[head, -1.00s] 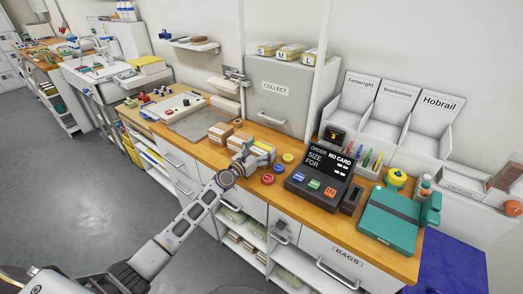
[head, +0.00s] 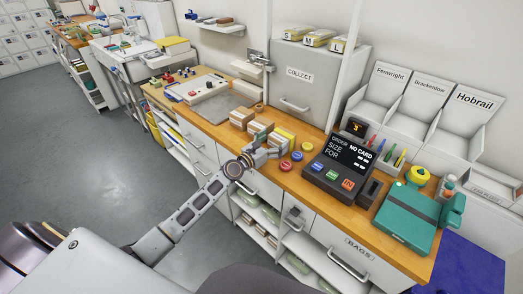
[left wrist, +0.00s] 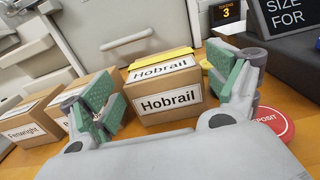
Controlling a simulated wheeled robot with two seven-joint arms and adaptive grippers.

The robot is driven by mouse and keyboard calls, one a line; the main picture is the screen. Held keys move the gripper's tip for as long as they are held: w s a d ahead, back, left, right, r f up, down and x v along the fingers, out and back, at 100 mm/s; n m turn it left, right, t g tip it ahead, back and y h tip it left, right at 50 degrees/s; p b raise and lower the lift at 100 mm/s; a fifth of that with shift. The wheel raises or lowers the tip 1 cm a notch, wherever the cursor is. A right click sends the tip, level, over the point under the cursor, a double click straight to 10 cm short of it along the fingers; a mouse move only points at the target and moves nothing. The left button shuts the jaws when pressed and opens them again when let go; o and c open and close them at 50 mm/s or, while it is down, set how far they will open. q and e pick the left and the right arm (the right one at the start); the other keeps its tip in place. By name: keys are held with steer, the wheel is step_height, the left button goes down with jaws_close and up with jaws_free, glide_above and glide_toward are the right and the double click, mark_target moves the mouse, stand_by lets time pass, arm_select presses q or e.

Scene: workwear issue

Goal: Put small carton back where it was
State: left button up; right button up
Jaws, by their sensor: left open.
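A small brown carton labelled Hobrail (left wrist: 165,95) stands upright on the wooden counter. My left gripper (left wrist: 168,105) is open, with one green-padded finger on each side of this carton; I cannot tell whether the pads touch it. My right gripper is not in view.
The order terminal (head: 337,168) and round coloured buttons (head: 285,166) are right of my gripper. The grey COLLECT cabinet (head: 300,88) stands behind. A teal case (head: 405,215) is farther right. A grey mat (head: 228,104) lies left of the cartons.

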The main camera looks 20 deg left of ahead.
arm_select(q)
steer(key=shift+v, duration=1.15)
steer(key=shift+s+a, duration=0.25)
steer(key=shift+s, duration=0.35)
steer(key=shift+s+a, duration=0.2)
steer(key=shift+s, duration=0.45)
steer(key=shift+v, duration=0.85)
steer(key=shift+s+b, duration=0.15)
steer(key=shift+b, duration=0.15)
steer(key=shift+a, duration=0.1)
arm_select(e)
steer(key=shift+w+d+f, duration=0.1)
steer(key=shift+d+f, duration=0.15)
